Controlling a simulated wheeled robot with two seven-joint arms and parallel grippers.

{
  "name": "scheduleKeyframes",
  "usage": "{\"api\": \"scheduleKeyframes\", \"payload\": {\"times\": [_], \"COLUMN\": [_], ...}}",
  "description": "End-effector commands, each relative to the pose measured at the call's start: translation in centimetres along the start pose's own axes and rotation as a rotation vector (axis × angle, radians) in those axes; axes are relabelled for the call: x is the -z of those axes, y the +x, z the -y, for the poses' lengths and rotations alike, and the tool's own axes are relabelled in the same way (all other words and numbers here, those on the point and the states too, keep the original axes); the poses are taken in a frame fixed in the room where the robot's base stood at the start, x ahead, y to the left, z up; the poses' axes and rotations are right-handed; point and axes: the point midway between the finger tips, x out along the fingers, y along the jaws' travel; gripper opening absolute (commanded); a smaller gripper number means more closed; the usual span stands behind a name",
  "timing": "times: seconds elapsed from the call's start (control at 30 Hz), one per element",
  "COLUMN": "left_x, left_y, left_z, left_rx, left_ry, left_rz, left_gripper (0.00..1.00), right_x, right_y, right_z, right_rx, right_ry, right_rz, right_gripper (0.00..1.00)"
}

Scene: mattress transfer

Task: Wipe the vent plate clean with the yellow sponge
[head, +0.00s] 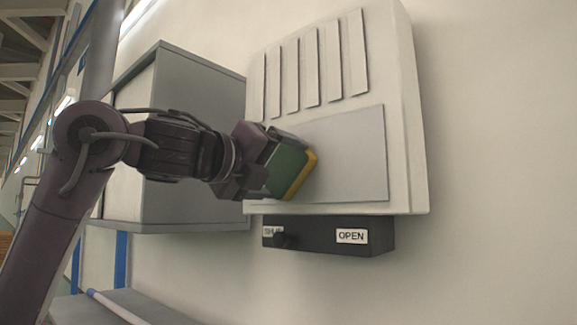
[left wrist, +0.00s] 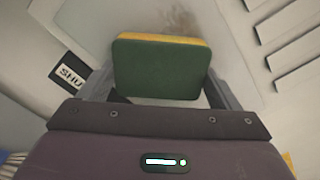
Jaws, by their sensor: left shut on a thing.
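The vent plate (head: 355,150) is a flat grey panel on the front of a white wall unit, below a row of slats. It also shows in the left wrist view (left wrist: 222,28), with a faint brownish smudge near the sponge. The sponge (head: 292,168) is green on the side facing my wrist and yellow on the side facing the plate. My left gripper (head: 268,162) is shut on the sponge, at the plate's left part. The sponge appears against or very close to the plate; contact cannot be told for sure. It fills the middle of the left wrist view (left wrist: 160,68). My right gripper is not in view.
The white unit (head: 412,110) has upright slats above the plate. A black box (head: 318,240) with an "OPEN" label and a knob sits beneath it. A grey cabinet (head: 200,95) hangs to the left, behind my arm. The wall at right is clear.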

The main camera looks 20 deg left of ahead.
Motion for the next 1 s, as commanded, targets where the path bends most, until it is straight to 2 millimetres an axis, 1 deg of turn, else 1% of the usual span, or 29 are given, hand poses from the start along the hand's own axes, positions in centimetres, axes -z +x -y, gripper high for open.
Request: {"api": "scheduleKeyframes", "payload": {"times": [0.03, 0.23, 0.5, 0.63, 0.77, 1.0], "left_x": [-0.3, -1.0, -2.7, -3.2, -3.4, -4.6], "left_y": [0.1, 0.1, 0.2, 0.3, 0.3, 0.1], "left_z": [-0.5, -1.1, -2.7, -3.2, -3.2, -1.8], "left_rx": [-0.005, -0.004, -0.005, -0.004, -0.003, 0.0], "left_ry": [-0.004, -0.004, -0.004, -0.002, -0.002, -0.003], "left_rz": [0.001, 0.002, 0.002, 0.001, 0.001, 0.003], "left_gripper": [0.67, 0.67, 0.67, 0.67, 0.67, 0.67], "right_x": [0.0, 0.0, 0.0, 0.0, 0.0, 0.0], "right_y": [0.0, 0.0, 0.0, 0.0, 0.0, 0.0], "right_z": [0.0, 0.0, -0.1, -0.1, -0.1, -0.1], "right_rx": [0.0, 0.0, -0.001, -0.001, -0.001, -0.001], "right_ry": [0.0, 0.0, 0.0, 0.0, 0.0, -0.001], "right_rz": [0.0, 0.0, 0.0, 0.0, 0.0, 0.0], "right_gripper": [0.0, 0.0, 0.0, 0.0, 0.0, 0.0]}}
